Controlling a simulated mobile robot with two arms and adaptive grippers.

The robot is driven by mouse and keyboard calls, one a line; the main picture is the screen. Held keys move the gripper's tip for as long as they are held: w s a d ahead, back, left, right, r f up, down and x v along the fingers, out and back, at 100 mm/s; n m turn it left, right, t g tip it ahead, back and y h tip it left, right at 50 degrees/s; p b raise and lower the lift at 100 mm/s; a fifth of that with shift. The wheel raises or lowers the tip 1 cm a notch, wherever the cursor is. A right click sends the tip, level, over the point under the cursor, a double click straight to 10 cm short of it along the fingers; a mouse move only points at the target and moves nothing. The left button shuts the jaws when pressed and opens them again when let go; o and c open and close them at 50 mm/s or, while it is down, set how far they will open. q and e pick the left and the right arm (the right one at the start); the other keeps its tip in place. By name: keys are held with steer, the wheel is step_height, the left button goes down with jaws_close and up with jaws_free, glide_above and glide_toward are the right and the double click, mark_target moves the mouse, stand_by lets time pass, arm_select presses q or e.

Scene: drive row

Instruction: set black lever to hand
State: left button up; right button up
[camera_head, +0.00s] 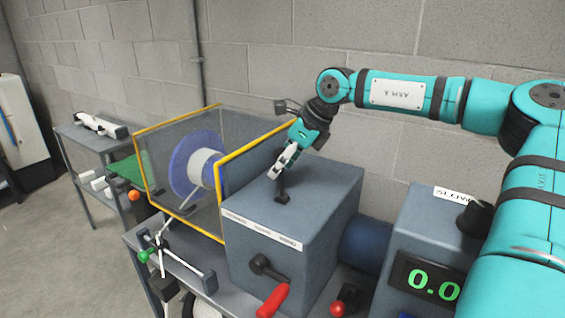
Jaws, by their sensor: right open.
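The black lever (282,191) stands about upright on top of a grey box (330,190). A white label strip (262,233) with several small words runs along the box's top front edge; its words are too small to read surely. My right gripper (281,166) reaches down from the upper right, its jaws open, with its fingertips at the lever's upper end. The fingers hide the lever's tip, and I cannot tell whether they touch it. My left gripper is not in view.
A yellow-framed clear guard (168,122) with a blue and white reel (199,165) stands left of the box. A red knob (337,308) and a grey display unit (415,235) reading 0.0 are at right.

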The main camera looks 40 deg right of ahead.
steer(key=v, duration=1.2)
steer(key=shift+w+a, duration=0.1)
steer(key=shift+w, duration=0.05)
